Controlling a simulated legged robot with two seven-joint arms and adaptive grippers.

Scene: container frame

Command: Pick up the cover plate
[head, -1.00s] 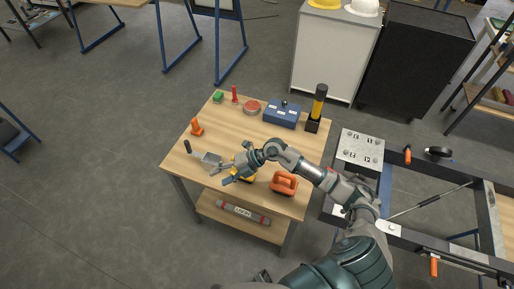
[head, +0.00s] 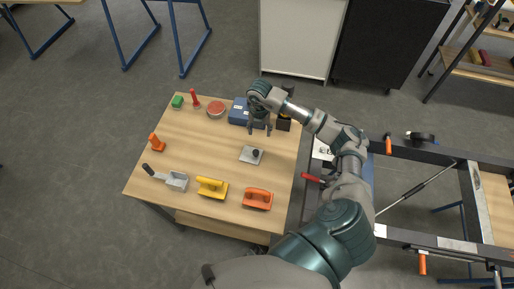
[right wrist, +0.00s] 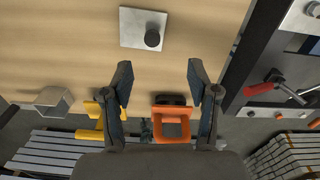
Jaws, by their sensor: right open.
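The cover plate (head: 247,157) is a small grey square plate with a round black knob on top. It lies flat near the middle of the wooden table. In the right wrist view the plate (right wrist: 130,35) shows at the top, ahead of the fingers. My right gripper (head: 260,131) hangs just behind the plate in the head view, near the blue box. My left gripper is not in view.
A blue box (head: 238,112), a red round tin (head: 216,110) and smaller items stand behind. The dark metal frame (head: 440,240) lies right.

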